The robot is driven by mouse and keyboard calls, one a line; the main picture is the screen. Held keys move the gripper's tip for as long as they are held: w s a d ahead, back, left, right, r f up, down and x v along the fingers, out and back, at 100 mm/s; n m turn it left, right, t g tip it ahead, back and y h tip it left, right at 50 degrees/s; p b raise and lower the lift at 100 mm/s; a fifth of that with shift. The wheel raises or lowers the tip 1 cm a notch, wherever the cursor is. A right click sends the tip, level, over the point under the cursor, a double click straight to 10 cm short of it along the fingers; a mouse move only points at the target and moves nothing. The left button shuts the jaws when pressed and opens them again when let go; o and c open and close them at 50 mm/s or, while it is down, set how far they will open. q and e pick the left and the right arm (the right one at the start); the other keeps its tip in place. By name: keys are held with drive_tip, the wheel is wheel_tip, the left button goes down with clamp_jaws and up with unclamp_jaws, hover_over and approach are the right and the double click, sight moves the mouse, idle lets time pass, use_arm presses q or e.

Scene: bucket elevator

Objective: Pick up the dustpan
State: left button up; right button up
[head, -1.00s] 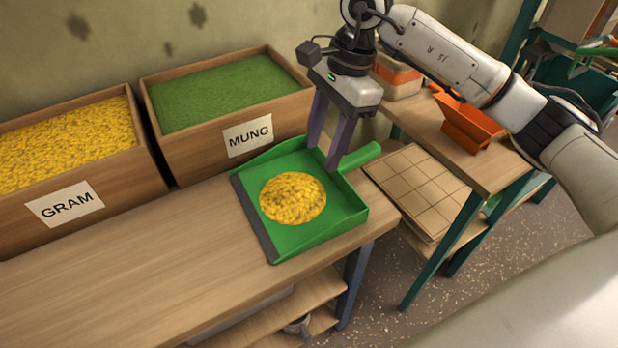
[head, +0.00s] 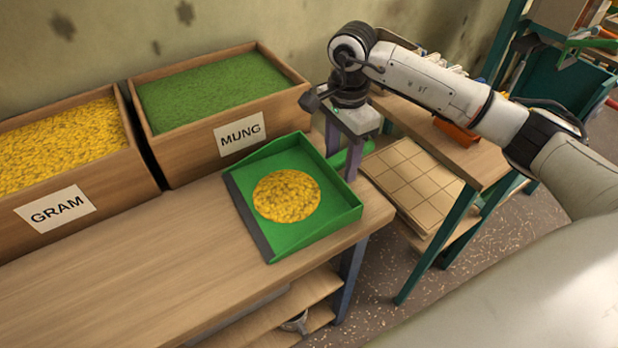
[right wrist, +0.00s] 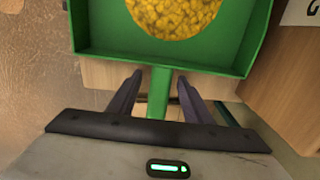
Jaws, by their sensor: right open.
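The green dustpan (head: 322,222) lies on the wooden table near its right end, with a round heap of yellow grain (head: 287,196) in it. Its handle (head: 354,153) points to the back right, past the table's edge. My right gripper (head: 341,163) is over the handle, fingers pointing down. In the right wrist view the dustpan (right wrist: 92,30) is at the top, and its handle (right wrist: 159,92) runs between the two open fingers of my right gripper (right wrist: 158,88), with a gap on each side. My left gripper is not in view.
A second table (head: 440,140) with an orange tray (head: 456,130) is at the right. A board with square tiles (head: 412,172) lies below it. The front of the table is clear.

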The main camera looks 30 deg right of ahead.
drive_tip(key=shift+f, duration=0.2)
clamp_jaws()
drive_tip(key=shift+r, duration=0.15)
wheel_tip(320, 180, up, 18)
drive_tip(key=p, duration=0.1)
idle(0.5)
drive_tip(key=c, duration=0.6)
unclamp_jaws()
drive_tip(key=shift+c, duration=0.2)
clamp_jaws()
